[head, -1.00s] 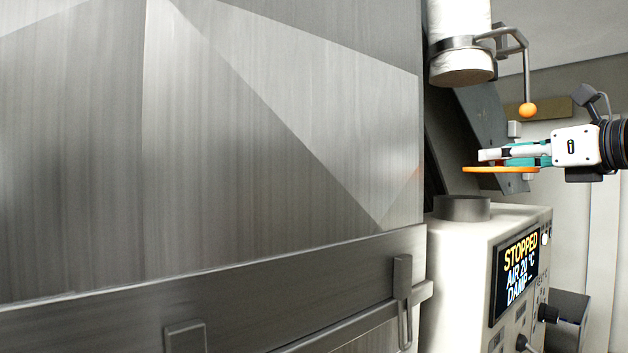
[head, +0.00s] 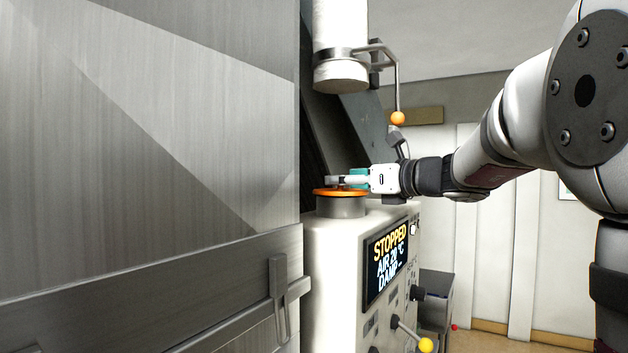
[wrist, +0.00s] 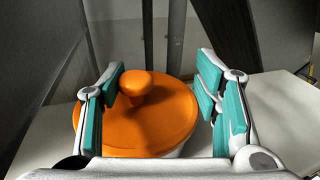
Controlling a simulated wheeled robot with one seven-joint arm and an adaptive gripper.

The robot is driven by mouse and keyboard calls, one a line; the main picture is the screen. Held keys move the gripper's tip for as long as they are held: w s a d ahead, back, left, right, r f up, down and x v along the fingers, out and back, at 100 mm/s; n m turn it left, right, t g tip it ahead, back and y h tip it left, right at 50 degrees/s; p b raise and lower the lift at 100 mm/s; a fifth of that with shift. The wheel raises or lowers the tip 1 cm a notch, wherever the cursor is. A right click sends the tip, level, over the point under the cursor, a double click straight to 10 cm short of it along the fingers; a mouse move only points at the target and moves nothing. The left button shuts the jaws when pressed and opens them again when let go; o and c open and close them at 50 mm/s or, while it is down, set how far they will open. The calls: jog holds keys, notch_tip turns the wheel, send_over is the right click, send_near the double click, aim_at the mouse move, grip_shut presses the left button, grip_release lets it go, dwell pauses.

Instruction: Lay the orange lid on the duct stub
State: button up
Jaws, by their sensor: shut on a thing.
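The orange lid (head: 325,192) is a flat disc with a round knob (wrist: 135,83). It lies over the top of the grey duct stub (head: 342,208), close against its rim. I cannot tell whether it rests flat all round. My gripper (head: 340,181) is just above the lid, shut on it at the knob. In the wrist view the lid (wrist: 160,125) fills the space between the teal-padded fingers; the knob is nearer the left finger, and its contact with the pads is unclear. The lid hides the stub's opening.
The stub stands on a white cabinet with a display (head: 387,262) reading STOPPED. A white pipe (head: 340,45) hangs above, with a bent rod ending in an orange ball (head: 398,118). A large metal hood (head: 150,130) is close on the left. A yellow-knobbed lever (head: 425,344) juts out below.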

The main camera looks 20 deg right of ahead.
jog(key=shift+f, duration=0.1)
jog(key=o, duration=0.8)
jog(key=shift+s+d, duration=0.15)
jog(key=shift+s, duration=0.15)
jog(key=v, duration=1.1)
jog(key=shift+s+b, duration=0.25)
jog(key=shift+b, duration=0.05)
jog(key=shift+s, duration=0.1)
